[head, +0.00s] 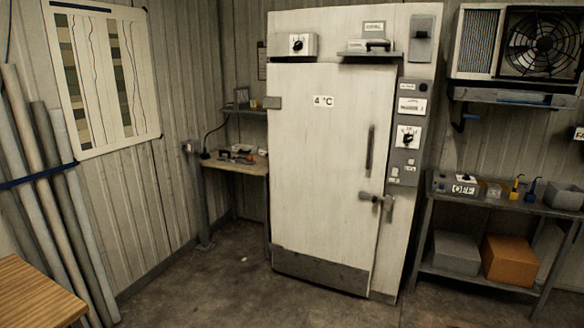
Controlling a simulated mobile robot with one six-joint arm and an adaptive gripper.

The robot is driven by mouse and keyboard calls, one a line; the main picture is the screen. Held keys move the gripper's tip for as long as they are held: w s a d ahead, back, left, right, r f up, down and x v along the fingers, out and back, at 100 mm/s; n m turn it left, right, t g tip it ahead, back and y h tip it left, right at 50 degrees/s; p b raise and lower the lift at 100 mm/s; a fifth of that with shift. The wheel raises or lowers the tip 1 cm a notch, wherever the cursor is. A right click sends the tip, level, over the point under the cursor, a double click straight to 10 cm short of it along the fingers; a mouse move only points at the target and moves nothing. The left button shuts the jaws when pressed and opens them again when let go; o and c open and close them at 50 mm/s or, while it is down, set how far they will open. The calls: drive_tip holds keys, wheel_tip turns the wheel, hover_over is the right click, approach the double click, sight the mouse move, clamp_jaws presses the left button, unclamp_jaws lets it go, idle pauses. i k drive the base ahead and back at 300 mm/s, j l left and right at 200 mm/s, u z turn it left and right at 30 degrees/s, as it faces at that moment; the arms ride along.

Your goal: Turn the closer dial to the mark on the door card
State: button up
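A dial with a dark knob (297,44) sits on a white plate above the door's left part. A second dial (408,136) is on the grey panel right of the door. I cannot tell which of them is the closer dial. A bracket with a dark handle-like part (377,46) and a small label (374,27) sits above the door's right part. Scale marks are too small to read. My gripper is not in view.
A small bench (236,165) with tools stands left of the door. A steel shelf (500,205) on the right holds an OFF sign (465,189) and an orange box (509,259). Pipes (50,190) lean at left by a wooden tabletop (35,295). Floor before the door is clear.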

sight(298, 45)
drive_tip(key=i+l+u, duration=0.1)
drive_tip(key=i, duration=0.65)
drive_tip(key=i+l, duration=0.15)
drive_tip(key=i, duration=0.55)
drive_tip(key=j+u, duration=0.05)
